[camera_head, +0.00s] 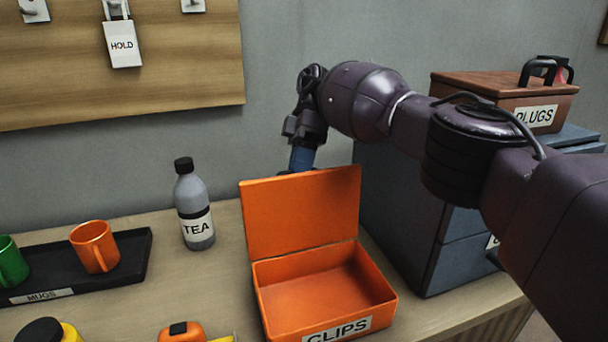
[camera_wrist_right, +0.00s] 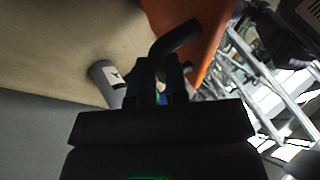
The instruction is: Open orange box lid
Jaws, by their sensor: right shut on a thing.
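The orange box (camera_head: 325,290) labelled CLIPS stands on the wooden table, its inside empty and in plain view. Its orange lid (camera_head: 302,212) stands up along the back edge, near upright. My right gripper comes down behind the lid's top edge, so its fingertips are hidden in the head view. In the right wrist view, the fingers (camera_wrist_right: 170,78) are close together at a dark curved handle (camera_wrist_right: 175,40) beside the orange lid (camera_wrist_right: 205,35). The right gripper is shut on this handle. My left gripper is in neither view.
A TEA bottle (camera_head: 194,205) stands left of the lid. A black tray (camera_head: 130,255) with mugs is further left. A blue-grey cabinet (camera_head: 400,220) stands close on the right, with a brown PLUGS box (camera_head: 500,95) on top. A grey wall is behind.

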